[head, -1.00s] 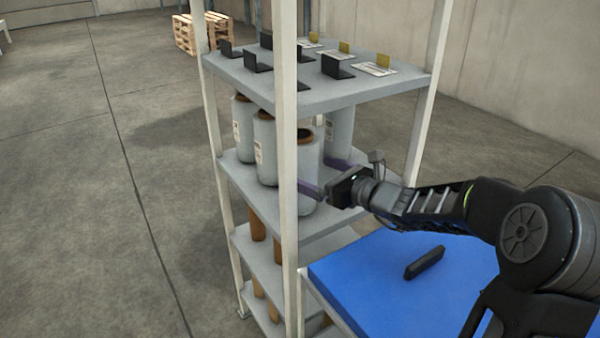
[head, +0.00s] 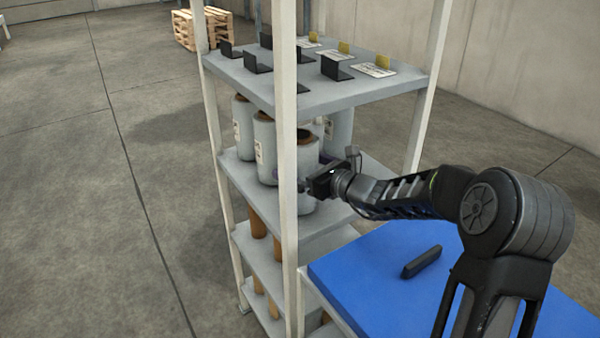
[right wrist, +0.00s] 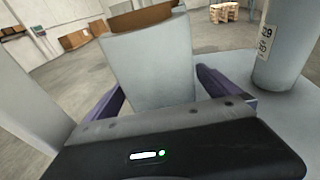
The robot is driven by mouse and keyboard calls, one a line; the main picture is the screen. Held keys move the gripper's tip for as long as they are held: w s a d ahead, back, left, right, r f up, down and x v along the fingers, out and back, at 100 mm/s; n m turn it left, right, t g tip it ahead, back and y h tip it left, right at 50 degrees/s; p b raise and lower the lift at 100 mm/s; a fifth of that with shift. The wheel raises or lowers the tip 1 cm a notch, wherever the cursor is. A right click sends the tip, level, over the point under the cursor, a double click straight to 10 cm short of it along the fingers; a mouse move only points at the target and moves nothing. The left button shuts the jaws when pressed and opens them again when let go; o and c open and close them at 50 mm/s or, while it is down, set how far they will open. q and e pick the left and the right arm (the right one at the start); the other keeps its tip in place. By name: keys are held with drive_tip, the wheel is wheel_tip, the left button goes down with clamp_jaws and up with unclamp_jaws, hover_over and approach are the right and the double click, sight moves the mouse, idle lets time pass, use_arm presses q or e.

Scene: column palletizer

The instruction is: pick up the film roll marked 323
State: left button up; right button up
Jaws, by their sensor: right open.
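Several grey-white film rolls stand upright on the rack's second shelf (head: 238,172). The front roll (head: 306,152) has a brown core at its top. In the right wrist view the same roll (right wrist: 150,68) stands between the two purple fingers of my right gripper (right wrist: 160,92). The fingers are open, one on each side of it; I cannot tell whether they touch it. No number shows on this roll, so I cannot confirm that it is 323. A neighbouring roll (right wrist: 285,45) has a partly readable label ending in 29. My left gripper is not in view.
A pale rack post (head: 286,200) stands just left of the front roll. The upper shelf (head: 330,98), with black and yellow brackets, is above the rolls. More rolls (head: 264,140) stand at left. A blue tabletop (head: 370,285) holds a black block (head: 422,262).

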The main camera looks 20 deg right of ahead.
idle(0.4)
drive_tip(key=c, duration=2)
drive_tip(key=shift+w+r, duration=0.1)
drive_tip(key=shift+r, duration=0.1)
